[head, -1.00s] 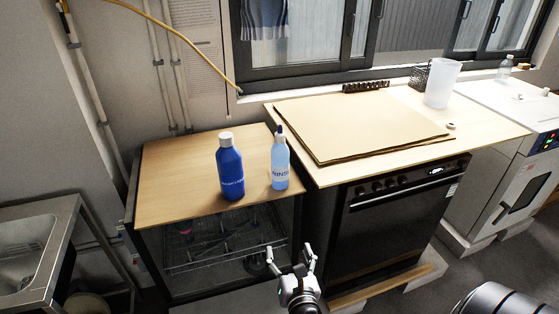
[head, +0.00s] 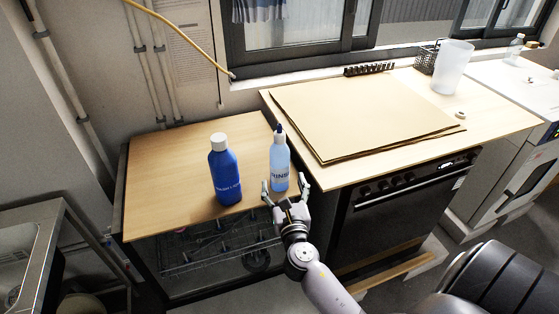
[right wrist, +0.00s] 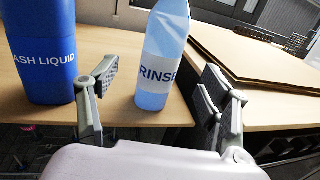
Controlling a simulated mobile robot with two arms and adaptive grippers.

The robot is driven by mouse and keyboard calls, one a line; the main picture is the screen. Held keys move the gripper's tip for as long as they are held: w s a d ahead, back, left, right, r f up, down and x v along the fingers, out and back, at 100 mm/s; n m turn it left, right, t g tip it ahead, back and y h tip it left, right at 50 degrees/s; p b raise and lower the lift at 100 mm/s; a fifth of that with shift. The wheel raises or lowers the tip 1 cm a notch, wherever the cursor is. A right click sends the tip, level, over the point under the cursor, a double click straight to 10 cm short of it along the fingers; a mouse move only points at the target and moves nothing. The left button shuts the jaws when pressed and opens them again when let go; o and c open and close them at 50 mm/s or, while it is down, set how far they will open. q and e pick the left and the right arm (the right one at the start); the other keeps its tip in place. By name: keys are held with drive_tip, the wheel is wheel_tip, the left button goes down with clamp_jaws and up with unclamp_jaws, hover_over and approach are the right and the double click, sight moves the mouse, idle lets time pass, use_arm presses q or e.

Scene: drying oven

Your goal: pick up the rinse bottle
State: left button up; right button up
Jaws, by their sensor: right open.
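The rinse bottle (head: 279,163) is light blue with a dark pointed cap and stands upright near the front right edge of the left wooden top. My right gripper (head: 286,187) is open just in front of it, its fingers spread to either side of the bottle's lower part in the head view. In the right wrist view the rinse bottle (right wrist: 161,62), labelled RINSE, stands between and beyond the two open fingertips (right wrist: 156,82). I cannot tell whether they touch it. My left gripper is not in view.
A dark blue wash liquid bottle (head: 224,172) stands close to the left of the rinse bottle. Cardboard sheets (head: 365,115) lie on the higher counter to the right. A sink (head: 30,245) is at the left. The wooden top (head: 165,180) is clear behind the bottles.

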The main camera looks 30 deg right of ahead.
sight(281, 169)
drive_tip(key=x, duration=0.3)
drive_tip(key=shift+w+d, duration=0.1)
drive_tip(key=shift+w, duration=0.15)
drive_tip(key=shift+w+d+f, duration=0.1)
drive_tip(key=shift+w+d, duration=0.05)
drive_tip(key=shift+w, duration=0.2)
drive_tip(key=shift+w+d, duration=0.25)
drive_tip(key=shift+w, duration=0.1)
drive_tip(key=p+x, duration=0.1)
drive_tip(key=x, duration=0.3)
drive_tip(key=shift+w+d+f, duration=0.1)
drive_tip(key=shift+w+d, duration=0.15)
drive_tip(key=shift+d, duration=0.05)
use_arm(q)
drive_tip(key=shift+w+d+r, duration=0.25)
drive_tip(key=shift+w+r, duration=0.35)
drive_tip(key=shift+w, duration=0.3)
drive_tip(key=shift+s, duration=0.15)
use_arm(e)
drive_tip(key=shift+s, duration=0.1)
drive_tip(key=shift+c, duration=0.4)
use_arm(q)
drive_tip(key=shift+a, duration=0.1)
use_arm(e)
drive_tip(key=c, duration=1.5)
